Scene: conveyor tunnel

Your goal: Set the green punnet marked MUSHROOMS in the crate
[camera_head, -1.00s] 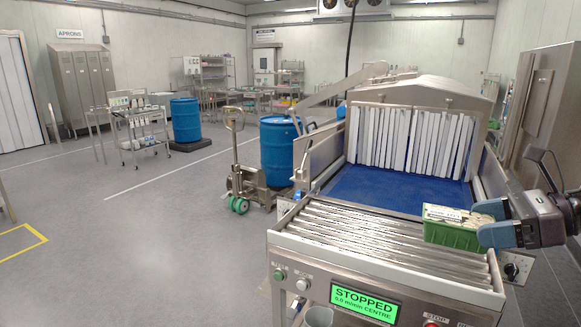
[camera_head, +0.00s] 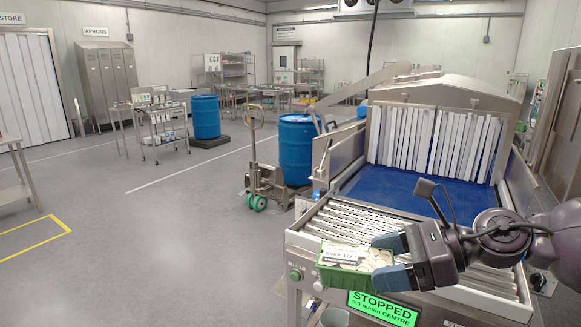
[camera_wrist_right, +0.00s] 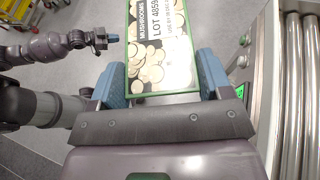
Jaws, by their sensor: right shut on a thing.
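The green punnet (camera_head: 340,277) has a clear printed top over pale sliced mushrooms. In the right wrist view its label reads MUSHROOMS on the punnet (camera_wrist_right: 158,58). My right gripper (camera_head: 383,262) is shut on it, one finger on each side, and holds it level in front of the roller conveyor's left front corner. In the right wrist view another gripper, my left one (camera_wrist_right: 103,40), is at the left, apart from the punnet; its jaw gap is too small to judge. I cannot make out a crate in either view.
The roller conveyor (camera_head: 450,287) with its STOPPED panel (camera_head: 383,309) stands on the right, before a blue belt (camera_head: 410,190) and strip curtain. A pallet truck (camera_head: 262,170) and blue drum (camera_head: 297,150) stand behind left. The floor at left is open.

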